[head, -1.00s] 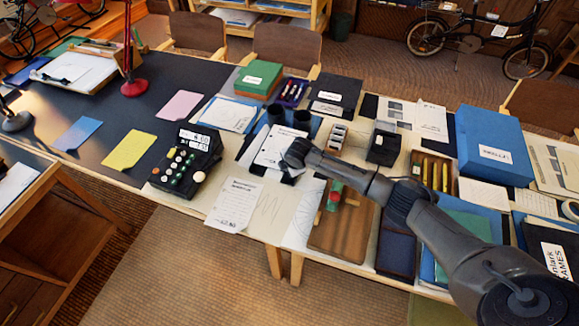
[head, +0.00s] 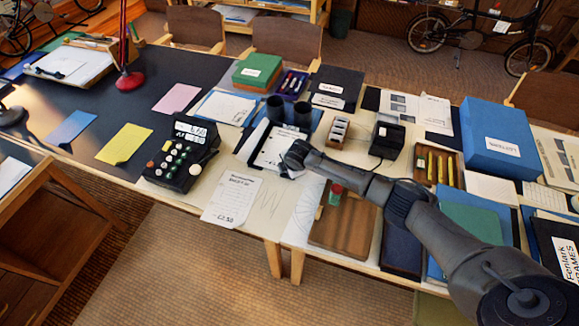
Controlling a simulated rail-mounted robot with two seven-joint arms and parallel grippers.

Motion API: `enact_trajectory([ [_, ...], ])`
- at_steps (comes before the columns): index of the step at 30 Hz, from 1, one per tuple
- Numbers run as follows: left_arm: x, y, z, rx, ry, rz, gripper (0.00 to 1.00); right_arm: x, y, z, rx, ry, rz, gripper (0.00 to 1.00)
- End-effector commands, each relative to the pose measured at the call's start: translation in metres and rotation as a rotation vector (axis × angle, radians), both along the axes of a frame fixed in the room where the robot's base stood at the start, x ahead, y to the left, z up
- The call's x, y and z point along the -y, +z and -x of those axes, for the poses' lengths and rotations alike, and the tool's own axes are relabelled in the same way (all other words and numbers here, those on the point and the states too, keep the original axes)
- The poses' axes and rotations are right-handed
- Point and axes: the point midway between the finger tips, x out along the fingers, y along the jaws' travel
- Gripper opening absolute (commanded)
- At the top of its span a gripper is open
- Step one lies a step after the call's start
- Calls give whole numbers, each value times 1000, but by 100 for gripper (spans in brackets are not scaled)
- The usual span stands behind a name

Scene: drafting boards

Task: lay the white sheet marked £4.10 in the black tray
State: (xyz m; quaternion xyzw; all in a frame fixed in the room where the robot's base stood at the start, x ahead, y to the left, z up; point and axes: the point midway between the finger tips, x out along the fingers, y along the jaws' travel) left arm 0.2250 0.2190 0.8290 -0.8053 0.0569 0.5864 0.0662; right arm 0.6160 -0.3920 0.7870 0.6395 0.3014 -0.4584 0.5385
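A white printed sheet (head: 268,153) is at the table's middle, over a black tray (head: 246,150) whose dark edge shows along the sheet's left side. Whether the sheet rests in the tray or is held just above it I cannot tell. Its price is not readable here. My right gripper (head: 290,172) is at the sheet's right edge, pointing down; my own wrist hides most of the fingers, so its grip is unclear. Another white sheet (head: 232,198), with a price that looks like £2.50, lies at the front edge. My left gripper is out of view.
A black till (head: 180,152) stands left of the sheets. Two dark cups (head: 275,107) stand just behind the tray. A card terminal (head: 387,138) and wooden board (head: 343,218) lie right. Coloured sheets, including a yellow one (head: 125,144), lie on the dark board at left.

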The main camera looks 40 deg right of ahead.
Motion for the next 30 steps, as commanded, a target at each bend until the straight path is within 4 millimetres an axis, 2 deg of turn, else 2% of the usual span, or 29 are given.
enact_trajectory([
  [6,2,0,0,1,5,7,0,0,0,0,0,0,0,2],
  [15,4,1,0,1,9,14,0,0,0,0,-1,0,0,31],
  [26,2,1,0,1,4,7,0,0,-1,1,-2,0,0,31],
  [30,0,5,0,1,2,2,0,-1,9,4,-1,1,0,31],
])
